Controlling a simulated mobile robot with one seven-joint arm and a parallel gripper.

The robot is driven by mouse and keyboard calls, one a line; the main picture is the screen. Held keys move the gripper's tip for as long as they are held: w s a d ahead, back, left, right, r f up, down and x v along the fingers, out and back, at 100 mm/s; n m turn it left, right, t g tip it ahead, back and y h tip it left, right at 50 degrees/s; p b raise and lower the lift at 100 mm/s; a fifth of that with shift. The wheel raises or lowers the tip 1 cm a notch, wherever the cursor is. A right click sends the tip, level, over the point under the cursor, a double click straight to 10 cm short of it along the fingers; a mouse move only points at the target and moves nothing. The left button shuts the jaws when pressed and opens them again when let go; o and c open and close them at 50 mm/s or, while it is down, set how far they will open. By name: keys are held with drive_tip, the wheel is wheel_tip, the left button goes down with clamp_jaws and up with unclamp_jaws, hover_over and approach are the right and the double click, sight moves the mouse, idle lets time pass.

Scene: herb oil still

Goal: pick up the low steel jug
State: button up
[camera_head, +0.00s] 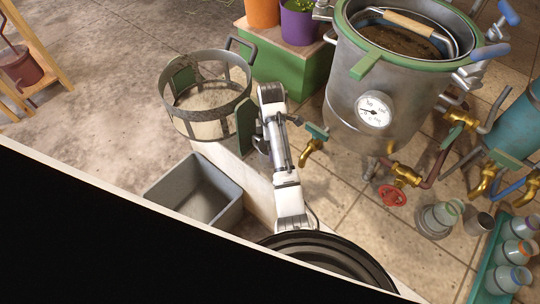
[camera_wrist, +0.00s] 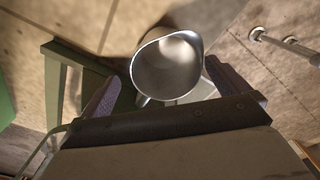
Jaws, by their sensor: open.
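In the wrist view, the low steel jug (camera_wrist: 166,68) shows its round open mouth and bright inner wall. It lies between the two dark finger pads of my gripper (camera_wrist: 163,74), with its lower edge close to the gripper body. My gripper is open, and a gap shows between the left pad and the jug. The right pad is close to the jug's side, and I cannot tell whether they touch. In the head view, my arm hides the place below its end, and I cannot make out this jug there.
A perforated basket (camera_head: 207,97) with green plates stands left of my arm, above a grey bin (camera_head: 196,187). A large steel still (camera_head: 385,75) with brass taps and a red valve wheel (camera_head: 391,195) stands to the right.

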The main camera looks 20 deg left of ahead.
drive_tip(key=f, duration=0.2)
drive_tip(key=f+p, duration=0.1)
drive_tip(key=f, duration=0.4)
drive_tip(key=shift+s+f+p, duration=0.1)
drive_tip(key=shift+s+p, duration=0.3)
drive_tip(key=c, duration=1.1)
